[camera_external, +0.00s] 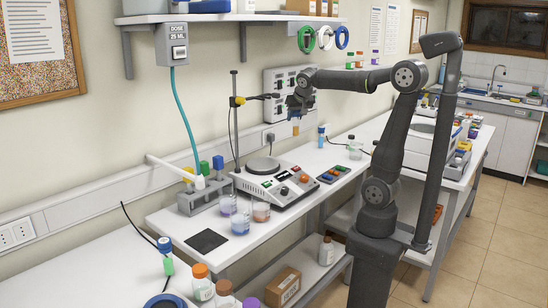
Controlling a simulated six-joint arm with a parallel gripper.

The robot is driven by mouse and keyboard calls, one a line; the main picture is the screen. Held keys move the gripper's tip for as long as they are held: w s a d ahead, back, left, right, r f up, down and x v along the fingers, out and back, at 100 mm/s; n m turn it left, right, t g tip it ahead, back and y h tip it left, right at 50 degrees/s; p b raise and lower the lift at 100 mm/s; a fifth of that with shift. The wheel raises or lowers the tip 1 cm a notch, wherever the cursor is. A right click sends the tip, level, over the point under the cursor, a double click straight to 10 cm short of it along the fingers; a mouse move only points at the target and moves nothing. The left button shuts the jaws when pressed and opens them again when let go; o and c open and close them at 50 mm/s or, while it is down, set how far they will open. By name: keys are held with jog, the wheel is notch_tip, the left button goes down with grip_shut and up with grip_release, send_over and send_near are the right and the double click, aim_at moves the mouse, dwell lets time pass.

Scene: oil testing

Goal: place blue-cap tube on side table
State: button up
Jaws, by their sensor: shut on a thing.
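My gripper (298,112) is in the air near the wall switch panel, above and behind the hotplate. It is shut on a small tube (296,128) whose lower part hangs below the jaws and looks amber. The jaws hide its top, so its cap colour cannot be told. Another blue-capped tube (321,136) stands upright on the bench to the right. A blue-capped vial with a green body (166,256) is on the front left table (95,270). Which surface is the side table cannot be told.
The hotplate (275,183) stands mid-bench, with beakers (240,222) in front and a clamp stand (236,125) behind. A dark mat (206,241) lies at the bench's front. Several capped bottles (202,284) crowd the front left table's right edge; its left part is clear.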

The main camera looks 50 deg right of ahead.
jog(key=w+a+r+n+y, duration=0.1)
jog(key=w+a+r+n, duration=0.1)
jog(key=a, duration=1)
jog(key=w+a+r+n+y, duration=0.1)
jog(key=w+a+r, duration=0.2)
jog(key=a, duration=0.8)
jog(key=w+a+r+n+y, duration=0.1)
jog(key=w+a+r+n, duration=0.1)
jog(key=a, duration=1)
jog(key=s+a+n+y, duration=0.1)
jog(key=s+a+n, duration=0.1)
jog(key=a, duration=1)
jog(key=s+a+n+y, duration=0.1)
jog(key=s+a+n, duration=0.1)
jog(key=a, duration=1)
jog(key=s+a+f+n+g+y, duration=0.1)
jog(key=a+f+n+y, duration=0.15)
jog(key=a+f, duration=0.6)
jog(key=s+a+f+n+y, duration=0.1)
jog(key=a+f+n, duration=0.3)
jog(key=a+f, duration=0.5)
jog(key=shift+w+a+f, duration=0.1)
jog(key=shift+a+f, duration=0.15)
jog(key=shift+f, duration=1.5)
jog(key=shift+a+f, duration=0.25)
jog(key=shift+f, duration=1.45)
jog(key=shift+w+a+f, duration=0.1)
jog(key=shift+a+f, duration=0.15)
jog(key=shift+f, duration=1.5)
jog(key=shift+f, duration=0.1)
